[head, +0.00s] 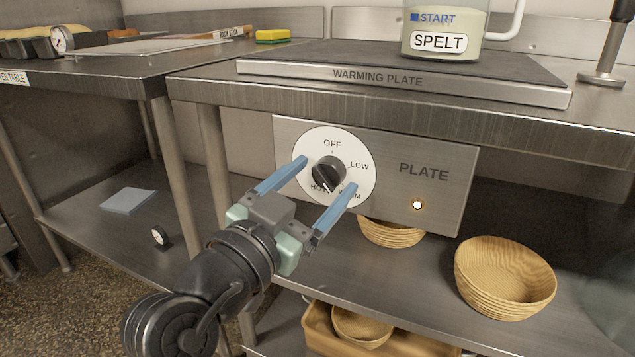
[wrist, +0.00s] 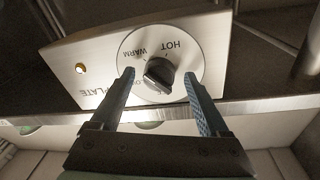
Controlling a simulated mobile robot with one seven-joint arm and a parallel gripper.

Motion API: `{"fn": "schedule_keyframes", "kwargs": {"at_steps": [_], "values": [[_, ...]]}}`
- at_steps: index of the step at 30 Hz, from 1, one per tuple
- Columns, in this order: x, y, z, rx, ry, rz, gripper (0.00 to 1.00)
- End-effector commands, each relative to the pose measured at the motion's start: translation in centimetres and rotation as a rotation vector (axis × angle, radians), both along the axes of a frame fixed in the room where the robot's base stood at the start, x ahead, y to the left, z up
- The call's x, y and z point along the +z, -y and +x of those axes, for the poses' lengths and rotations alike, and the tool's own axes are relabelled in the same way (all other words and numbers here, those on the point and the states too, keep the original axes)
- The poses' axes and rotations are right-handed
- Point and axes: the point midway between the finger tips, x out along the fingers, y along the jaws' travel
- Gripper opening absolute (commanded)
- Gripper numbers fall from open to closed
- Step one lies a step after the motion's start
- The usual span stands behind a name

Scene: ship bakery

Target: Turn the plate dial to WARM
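The plate dial (head: 328,171) is a black knob on a white disc, set in a steel panel marked PLATE (head: 440,150). The disc reads OFF at the top, LOW at right, WARM at lower right and HOT at lower left. The knob's ridge points downward in the head view, around the HOT and WARM side; its exact setting is hard to tell. My gripper (head: 328,174) is open, with its blue fingers on either side of the knob and a gap to it. The wrist view also shows the knob (wrist: 158,75) between the fingers, seen upside down.
A lit lamp (head: 417,205) is on the panel. The warming plate (head: 300,71) lies on the counter above, with a SPELT jar (head: 440,40) on it. Wooden baskets (head: 505,280) stand on the shelf below.

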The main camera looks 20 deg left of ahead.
Motion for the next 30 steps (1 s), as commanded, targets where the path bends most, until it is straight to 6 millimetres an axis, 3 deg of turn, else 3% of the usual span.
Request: {"fn": "schedule_keyframes", "kwargs": {"at_steps": [11, 14, 24, 30], "values": [[0.0, -0.1, -0.6, 0.0, -0.001, -0.001, 0.8], [-0.1, -0.3, -1.8, 0.003, -0.003, -0.002, 0.8], [-0.7, -1.3, -9.1, 0.004, -0.004, -0.002, 0.8], [-1.0, -1.6, -11.9, 0.003, -0.002, -0.001, 0.8]]}}
